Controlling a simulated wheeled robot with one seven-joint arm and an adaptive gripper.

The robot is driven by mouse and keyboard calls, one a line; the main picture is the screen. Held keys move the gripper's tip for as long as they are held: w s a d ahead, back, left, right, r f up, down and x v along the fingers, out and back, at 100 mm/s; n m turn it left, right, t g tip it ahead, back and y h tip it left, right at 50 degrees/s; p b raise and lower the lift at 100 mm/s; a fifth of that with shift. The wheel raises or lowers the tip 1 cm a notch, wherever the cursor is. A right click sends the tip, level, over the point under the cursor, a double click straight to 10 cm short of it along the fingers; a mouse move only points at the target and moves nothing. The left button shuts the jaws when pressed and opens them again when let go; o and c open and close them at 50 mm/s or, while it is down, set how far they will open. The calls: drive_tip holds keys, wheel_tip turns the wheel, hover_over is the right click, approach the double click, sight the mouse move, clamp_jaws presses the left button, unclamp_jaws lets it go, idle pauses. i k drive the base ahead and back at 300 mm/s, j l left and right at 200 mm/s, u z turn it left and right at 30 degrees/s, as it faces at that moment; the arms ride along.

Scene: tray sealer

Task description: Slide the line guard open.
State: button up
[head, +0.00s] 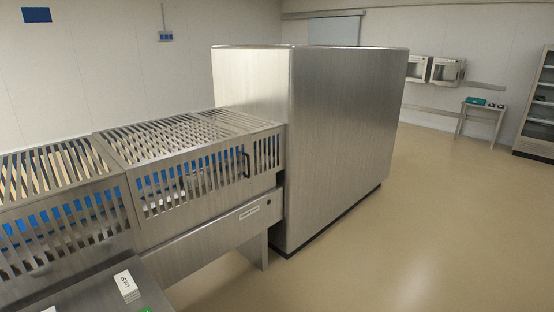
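The line guard (188,183) is a slatted metal cover over a conveyor at the left. It has a slotted top and a slotted front, with a dark upright handle (246,162) near its right end. Its right end meets the tall steel housing. A second slatted guard section (62,222) lies to its left, and a seam shows between them. Blue surfaces and pale items show through the slots, too covered to make out. My gripper is not in view.
The large brushed-steel housing (340,150) stands at the centre. A control panel (122,290) with a label and a green button is at the lower left. A small table (482,110) and a shelf rack (540,110) stand at the back right. The floor (430,230) at the right is clear.

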sight(140, 169)
drive_tip(key=i+l, duration=0.3)
drive_tip(key=i, duration=0.15)
drive_tip(key=i+l, duration=0.3)
drive_tip(key=i, duration=0.2)
drive_tip(key=i+l, duration=0.3)
drive_tip(key=i, duration=0.15)
drive_tip(key=i+j, duration=0.45)
drive_tip(key=j, duration=0.15)
drive_tip(key=i+j+z, duration=0.1)
drive_tip(key=i+j, duration=0.35)
drive_tip(key=j, duration=0.1)
